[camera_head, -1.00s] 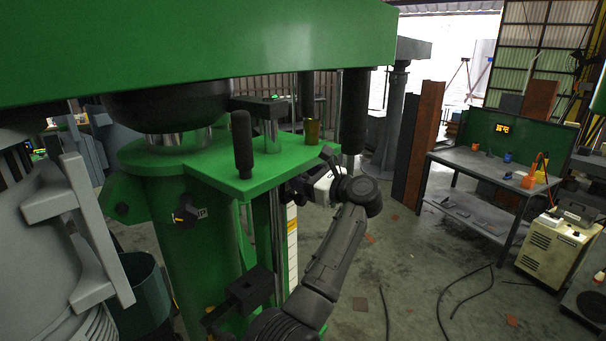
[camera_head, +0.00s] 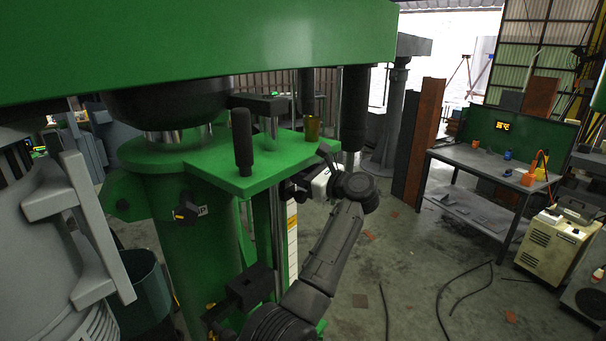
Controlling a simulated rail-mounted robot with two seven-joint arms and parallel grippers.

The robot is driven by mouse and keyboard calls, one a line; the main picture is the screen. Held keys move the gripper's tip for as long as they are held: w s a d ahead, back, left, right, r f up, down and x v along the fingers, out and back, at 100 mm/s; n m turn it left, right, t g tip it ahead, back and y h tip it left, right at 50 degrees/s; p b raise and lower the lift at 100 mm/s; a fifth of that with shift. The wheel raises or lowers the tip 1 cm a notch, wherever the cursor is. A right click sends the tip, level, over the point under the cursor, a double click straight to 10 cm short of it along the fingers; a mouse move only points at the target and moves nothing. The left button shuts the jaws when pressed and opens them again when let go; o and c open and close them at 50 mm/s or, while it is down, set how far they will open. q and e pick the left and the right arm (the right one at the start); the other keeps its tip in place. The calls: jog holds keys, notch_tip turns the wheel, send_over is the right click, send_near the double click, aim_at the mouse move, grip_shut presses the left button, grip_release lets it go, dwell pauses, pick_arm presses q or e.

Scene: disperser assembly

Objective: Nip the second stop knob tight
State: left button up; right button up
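The green disperser stands left of centre, with a green plate (camera_head: 268,162) around its column. A black upright handle (camera_head: 242,142) stands on the plate. A thin vertical rod runs below the plate beside a white scale strip (camera_head: 292,245). A black clamp block (camera_head: 250,287) sits low by the rod. I cannot clearly make out the second stop knob. One arm, which I take as my right, rises from the bottom centre. Its gripper (camera_head: 301,186) points left under the plate's right edge, near the rod. Its fingertips and anything between them are too dark and hidden to tell. My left gripper is not in view.
A black selector knob (camera_head: 186,211) sits on the green column. The green beam (camera_head: 200,45) spans the top. A brass-coloured cup (camera_head: 312,127) is at the plate's back right corner. A workbench (camera_head: 480,165) stands at right. Cables lie on the open floor.

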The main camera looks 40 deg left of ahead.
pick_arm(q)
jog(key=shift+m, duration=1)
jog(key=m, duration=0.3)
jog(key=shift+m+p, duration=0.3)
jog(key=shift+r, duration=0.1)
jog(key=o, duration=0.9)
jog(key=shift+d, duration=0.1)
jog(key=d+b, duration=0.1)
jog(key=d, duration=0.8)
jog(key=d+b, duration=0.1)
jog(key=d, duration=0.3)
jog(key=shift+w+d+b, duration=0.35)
